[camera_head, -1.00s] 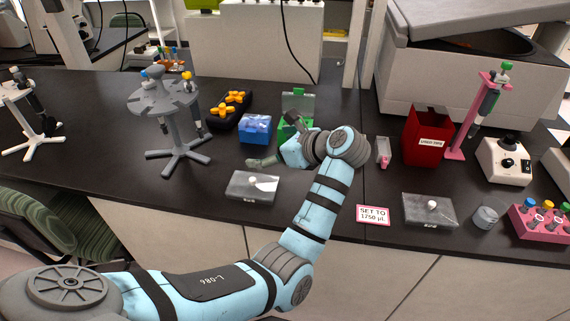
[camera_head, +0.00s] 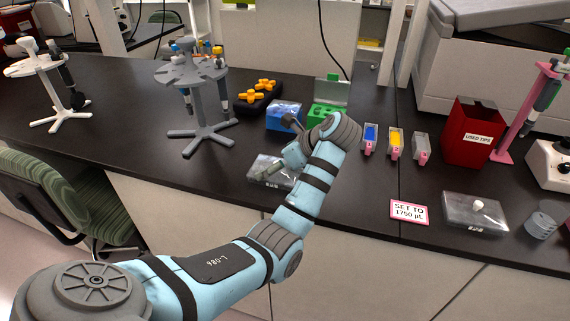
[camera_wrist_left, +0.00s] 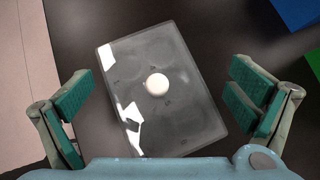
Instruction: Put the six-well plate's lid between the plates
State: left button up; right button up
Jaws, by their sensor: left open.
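A clear six-well plate (camera_head: 258,168) with a transparent lid sits near the front edge of the black bench, partly hidden by my left gripper in the head view. Its lid (camera_wrist_left: 185,112) with a round white knob (camera_wrist_left: 157,84) shows in the left wrist view, with wells faintly visible beneath. My left gripper (camera_head: 267,170) is above this plate. Its fingers (camera_wrist_left: 162,90) are spread on either side of the plate and knob, apart from both. A second lidded plate (camera_head: 465,213) with a white knob sits to the right. My right gripper is not in view.
A "SET TO 1750 µL" sign (camera_head: 409,213) lies between the two plates, with bare bench to its left. Blue (camera_head: 284,116) and green (camera_head: 326,114) boxes stand behind the gripper. Small tip boxes (camera_head: 396,142), a red bin (camera_head: 472,132) and a grey jar (camera_head: 541,224) are rightward.

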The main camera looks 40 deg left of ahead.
pick_arm(q)
jog(key=shift+c, duration=0.6)
jog(key=shift+d, duration=0.15)
jog(key=c, duration=1.3)
jog(key=shift+s+d, duration=0.1)
jog(key=c, duration=0.4)
jog(key=o, duration=0.5)
jog(key=shift+f, duration=0.1)
grip_shut()
